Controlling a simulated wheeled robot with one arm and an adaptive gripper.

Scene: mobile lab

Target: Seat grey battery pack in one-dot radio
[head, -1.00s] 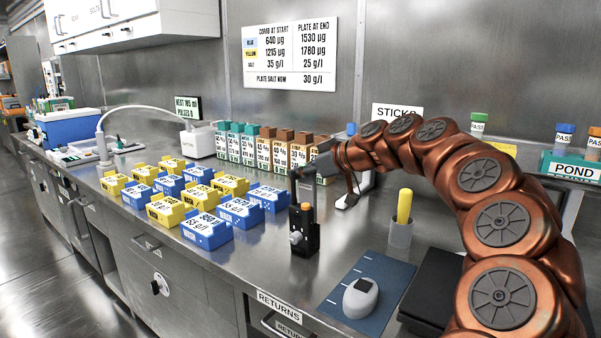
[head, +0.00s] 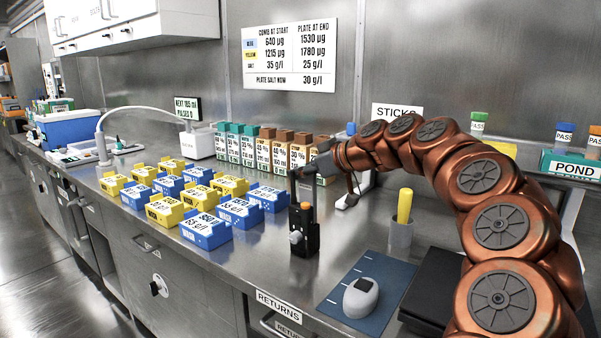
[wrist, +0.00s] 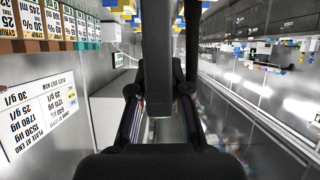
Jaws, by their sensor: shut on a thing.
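I cannot make out a grey battery pack or a radio with one dot in either view. My gripper (head: 300,178) is above the middle of the bench, close to a black upright device (head: 304,238) with an orange top and a pale grey knob. I cannot tell if they touch. In the wrist view my gripper (wrist: 160,82) has its black fingers either side of a long dark bar (wrist: 157,45), and is shut on it. The bar's far end runs out of the picture at the top.
Blue and yellow boxes (head: 207,231) stand in rows left of the device. Labelled cartons (head: 264,154) line the wall. A grey cup (head: 401,236) holds a yellow stick. A white rounded device (head: 360,299) lies on a blue mat (head: 390,271). Bare bench lies in front of the boxes.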

